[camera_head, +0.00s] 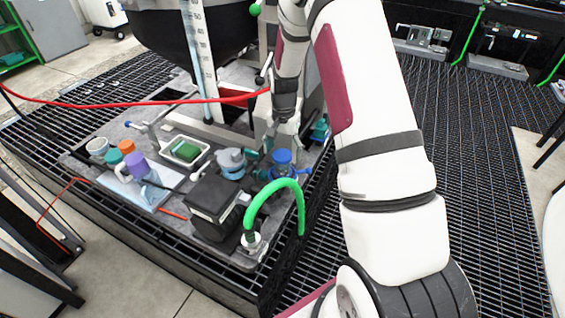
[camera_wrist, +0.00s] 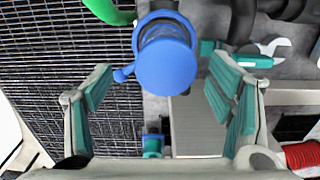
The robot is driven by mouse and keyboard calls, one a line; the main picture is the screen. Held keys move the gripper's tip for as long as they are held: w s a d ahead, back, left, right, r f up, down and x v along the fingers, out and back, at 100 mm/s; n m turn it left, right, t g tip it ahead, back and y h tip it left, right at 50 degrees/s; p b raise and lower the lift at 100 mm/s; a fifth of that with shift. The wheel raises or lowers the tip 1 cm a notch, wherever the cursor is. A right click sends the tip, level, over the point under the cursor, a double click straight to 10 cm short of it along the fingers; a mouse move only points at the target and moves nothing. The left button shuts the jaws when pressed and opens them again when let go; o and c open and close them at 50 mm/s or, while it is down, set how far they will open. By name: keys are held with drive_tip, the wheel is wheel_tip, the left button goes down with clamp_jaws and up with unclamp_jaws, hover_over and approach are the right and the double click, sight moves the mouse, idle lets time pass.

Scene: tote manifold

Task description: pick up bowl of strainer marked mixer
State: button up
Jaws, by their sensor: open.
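A blue, round-ended strainer bowl (camera_wrist: 165,62) with a small side stub shows in the wrist view, in the upper middle between the fingers. A blue-topped part (camera_head: 282,158), apparently the same one, shows in the head view near the right end of the bench plate. I cannot read a mixer label on it. My gripper (camera_wrist: 160,78) is open, with teal-padded fingers at either side of the blue bowl and visible gaps on both sides. In the head view my gripper is just behind the blue part, partly hidden by my arm.
A green hose (camera_head: 275,192) arches close in front of the blue part. A grey-blue round fitting (camera_head: 231,162) and a black box (camera_head: 214,205) stand to its left. A green-filled tray (camera_head: 185,150) and coloured pieces lie farther left. A red hose (camera_head: 130,103) crosses behind.

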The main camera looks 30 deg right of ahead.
drive_tip(key=shift+w+f+p, duration=0.2)
drive_tip(key=shift+f, duration=1.6)
drive_tip(key=shift+w+f+p, duration=0.15)
drive_tip(key=shift+f, duration=1.65)
drive_tip(key=c, duration=1.3)
